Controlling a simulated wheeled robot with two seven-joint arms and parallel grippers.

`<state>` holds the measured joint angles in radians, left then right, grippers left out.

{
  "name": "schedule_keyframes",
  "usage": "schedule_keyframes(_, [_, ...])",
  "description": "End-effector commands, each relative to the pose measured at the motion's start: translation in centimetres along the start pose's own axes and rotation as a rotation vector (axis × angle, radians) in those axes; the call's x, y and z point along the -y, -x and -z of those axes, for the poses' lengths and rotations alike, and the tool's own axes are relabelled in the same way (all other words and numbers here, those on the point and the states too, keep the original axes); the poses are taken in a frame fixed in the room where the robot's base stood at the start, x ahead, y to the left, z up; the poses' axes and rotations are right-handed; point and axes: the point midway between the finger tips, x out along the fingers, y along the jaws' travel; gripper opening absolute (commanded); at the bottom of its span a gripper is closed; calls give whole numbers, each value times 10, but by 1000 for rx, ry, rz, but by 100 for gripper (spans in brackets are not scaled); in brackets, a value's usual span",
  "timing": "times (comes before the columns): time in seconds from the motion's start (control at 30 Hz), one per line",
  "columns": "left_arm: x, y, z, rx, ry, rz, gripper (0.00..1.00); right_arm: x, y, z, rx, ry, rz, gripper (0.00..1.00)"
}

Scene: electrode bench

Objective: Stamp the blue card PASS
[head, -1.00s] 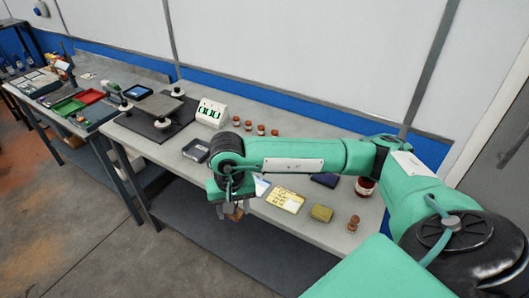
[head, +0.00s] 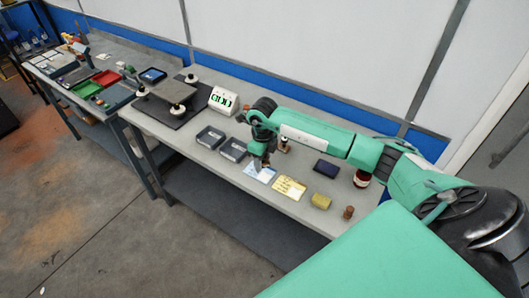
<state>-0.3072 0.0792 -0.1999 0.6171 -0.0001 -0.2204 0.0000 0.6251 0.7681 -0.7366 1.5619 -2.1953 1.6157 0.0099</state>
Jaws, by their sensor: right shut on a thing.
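The blue card (head: 256,175), pale blue and white, lies on the bench near its front edge, partly covered by my right gripper. My right gripper (head: 265,163) points down over the card's upper right edge. It is shut on a small brown wooden-handled stamp, which is mostly hidden by the fingers; I cannot tell whether it touches the card. Another wooden stamp (head: 348,212) stands at the bench's right end. A dark blue pad (head: 326,168) lies behind the cards. A yellow card (head: 290,188) lies just right of the blue one. My left gripper is out of view.
A yellowish block (head: 321,200) and a dark red jar (head: 362,179) stand to the right. A white box with a green display (head: 223,100) stands behind. My right arm crosses the back of the bench.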

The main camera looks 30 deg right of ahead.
Motion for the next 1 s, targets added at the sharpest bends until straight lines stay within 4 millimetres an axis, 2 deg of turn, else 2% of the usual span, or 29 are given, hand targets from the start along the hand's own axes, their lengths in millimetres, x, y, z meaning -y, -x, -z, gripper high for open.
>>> schedule_keyframes(0.13, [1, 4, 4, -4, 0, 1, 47, 6, -2, 2, -5, -88, 0, 34])
schedule_keyframes(0.33, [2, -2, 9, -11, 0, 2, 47, 7, -11, 2, -5, -99, -1, 34])
schedule_keyframes(0.8, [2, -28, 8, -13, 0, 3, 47, 6, -56, 3, -5, -96, -1, 34])
schedule_keyframes(1.0, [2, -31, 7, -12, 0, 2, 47, 7, -62, 3, -4, -96, 0, 34])
